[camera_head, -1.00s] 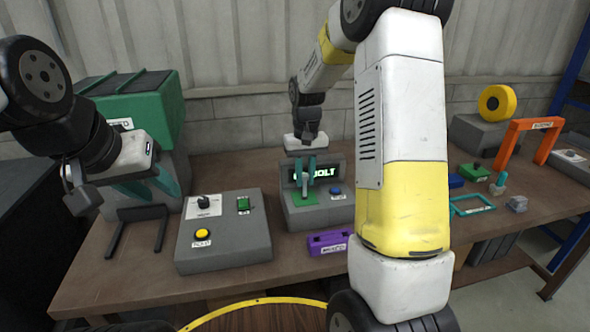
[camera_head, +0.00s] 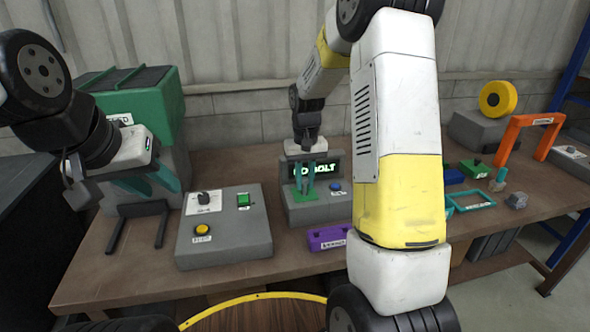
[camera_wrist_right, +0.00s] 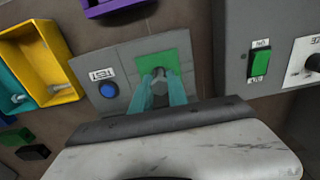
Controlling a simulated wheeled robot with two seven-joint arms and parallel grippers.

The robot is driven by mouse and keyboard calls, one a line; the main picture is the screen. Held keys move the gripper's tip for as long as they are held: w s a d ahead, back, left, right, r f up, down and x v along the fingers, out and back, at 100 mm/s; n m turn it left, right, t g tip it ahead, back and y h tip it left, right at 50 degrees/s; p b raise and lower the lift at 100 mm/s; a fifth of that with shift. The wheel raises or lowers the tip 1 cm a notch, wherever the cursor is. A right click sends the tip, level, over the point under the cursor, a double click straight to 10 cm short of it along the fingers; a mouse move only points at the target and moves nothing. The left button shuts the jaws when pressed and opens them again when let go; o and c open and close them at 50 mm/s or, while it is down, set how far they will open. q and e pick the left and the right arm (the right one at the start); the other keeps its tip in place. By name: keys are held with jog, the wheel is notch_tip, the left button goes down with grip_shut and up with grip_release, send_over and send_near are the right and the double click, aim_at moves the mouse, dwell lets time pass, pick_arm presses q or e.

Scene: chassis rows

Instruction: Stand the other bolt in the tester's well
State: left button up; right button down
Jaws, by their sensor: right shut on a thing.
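The tester (camera_head: 312,208) is a grey box with a green pad (camera_head: 294,194), a blue TEST button (camera_head: 335,187) and a lit sign at its back. My right gripper (camera_head: 304,186) points down over the green pad. In the right wrist view its teal fingers (camera_wrist_right: 160,92) are shut on a grey bolt (camera_wrist_right: 159,76), whose top end shows between the tips. The bolt is over the pad; the well's opening and the bolt's lower end are hidden, so I cannot tell how deep it is. My left gripper (camera_head: 150,181) is open and empty at the left.
A grey switch box (camera_head: 222,238) with a yellow button stands left of the tester. A purple holder (camera_head: 328,238) lies in front. In the right wrist view, a yellow tray (camera_wrist_right: 70,92) and a teal tray (camera_wrist_right: 8,85) each show a bolt. My right arm hides the bench's middle right.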

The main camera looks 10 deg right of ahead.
jog(key=shift+f, duration=0.75)
jog(key=c, duration=1.2)
grip_release()
